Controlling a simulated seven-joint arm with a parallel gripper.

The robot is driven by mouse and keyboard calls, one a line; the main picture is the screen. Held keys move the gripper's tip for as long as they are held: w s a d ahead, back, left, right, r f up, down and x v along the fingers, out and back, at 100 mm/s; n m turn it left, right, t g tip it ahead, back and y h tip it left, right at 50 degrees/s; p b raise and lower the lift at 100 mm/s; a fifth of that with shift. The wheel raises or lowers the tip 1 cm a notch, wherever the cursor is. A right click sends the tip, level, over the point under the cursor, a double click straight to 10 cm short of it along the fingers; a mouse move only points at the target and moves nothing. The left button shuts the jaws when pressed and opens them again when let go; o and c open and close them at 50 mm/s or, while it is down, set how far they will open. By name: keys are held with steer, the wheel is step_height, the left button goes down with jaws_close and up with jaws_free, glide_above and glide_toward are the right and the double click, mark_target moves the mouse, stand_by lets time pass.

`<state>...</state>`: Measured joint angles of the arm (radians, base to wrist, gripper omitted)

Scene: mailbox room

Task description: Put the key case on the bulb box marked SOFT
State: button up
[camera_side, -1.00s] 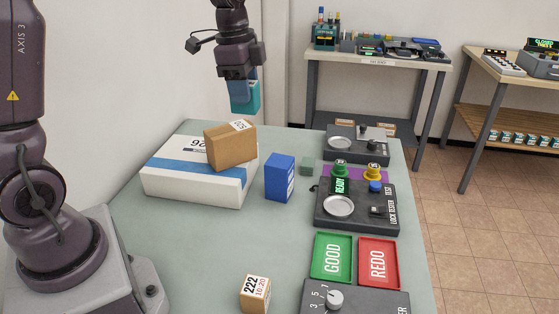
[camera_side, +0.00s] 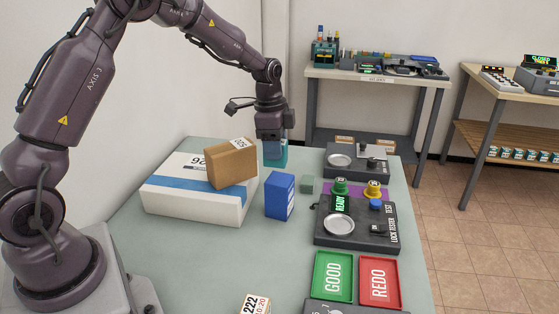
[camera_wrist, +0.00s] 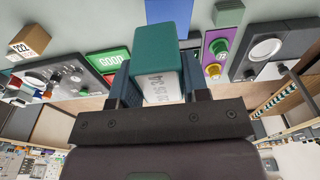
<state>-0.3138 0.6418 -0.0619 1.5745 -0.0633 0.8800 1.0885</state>
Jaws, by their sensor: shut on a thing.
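My gripper (camera_side: 273,143) is shut on a teal box (camera_side: 276,160), above the table behind the blue box. In the wrist view the teal box (camera_wrist: 157,50) sits between the two fingers, with printing on a white face that I cannot fully read. A blue box (camera_side: 280,195) with a white label stands upright on the table; its top part shows in the wrist view (camera_wrist: 168,10). I cannot read SOFT on any box, and cannot tell which is the key case.
A small grey-green block (camera_side: 308,184) stands near the lock tester (camera_side: 355,232). Another dark device (camera_side: 345,168) is behind it. Green GOOD (camera_side: 333,275) and red REDO (camera_side: 379,281) trays and a 222 carton (camera_side: 255,304) are in front. The middle front table is clear.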

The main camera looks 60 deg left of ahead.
mark_target(280, 162)
steer(key=shift+w+a+f, duration=0.15)
steer(key=shift+w+f, duration=0.55)
steer(key=shift+f, duration=1.6)
steer(key=shift+f, duration=0.15)
steer(key=o, duration=1)
steer(key=shift+c, duration=0.2)
